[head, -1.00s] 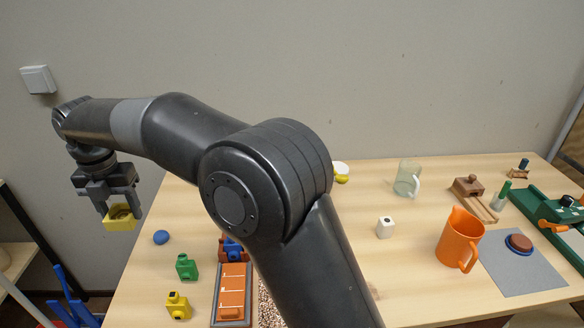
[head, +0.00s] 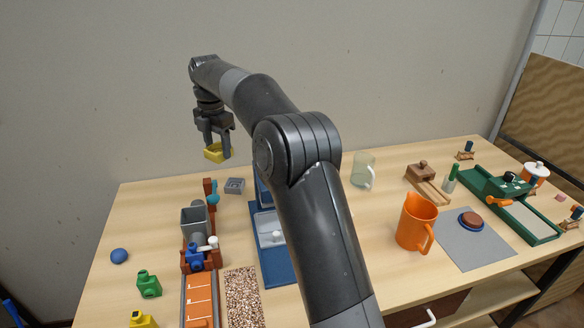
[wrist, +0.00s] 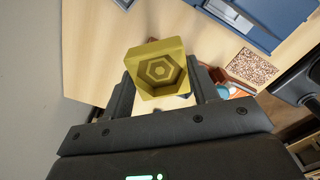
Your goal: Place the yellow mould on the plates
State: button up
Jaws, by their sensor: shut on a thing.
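The yellow mould (head: 214,154) is a small square block with a stepped hexagonal hollow, clear in the wrist view (wrist: 160,70). My gripper (head: 218,143) is shut on it and holds it in the air above the back left of the table; its two fingers flank the mould in the wrist view. I cannot make out the plates for certain. A small blue dish (head: 458,225) with a brown disc on it lies on a grey mat at the right. My arm hides part of the table's middle.
A grey block (head: 235,186) lies on the table near the mould. Left of my arm stand a grey hopper with an orange machine (head: 200,290) and a blue machine (head: 272,260). An orange jug (head: 415,222), a glass mug (head: 363,170) and a green press (head: 510,203) stand right.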

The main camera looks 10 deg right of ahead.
jog(key=w+d+m, duration=0.3)
jog(key=d+m, duration=0.5)
jog(key=d, duration=2.6)
jog(key=w+a+f, duration=0.2)
jog(key=a+f, duration=0.1)
jog(key=f, duration=0.1)
jog(key=w+a+f, duration=0.3)
jog(key=f, duration=0.1)
jog(key=w+a+f, duration=0.2)
jog(key=a+f, duration=0.1)
jog(key=f, duration=0.1)
jog(key=shift+w+f, duration=0.2)
jog(key=shift+f, duration=2)
jog(key=o, duration=1)
jog(key=shift+f, duration=0.15)
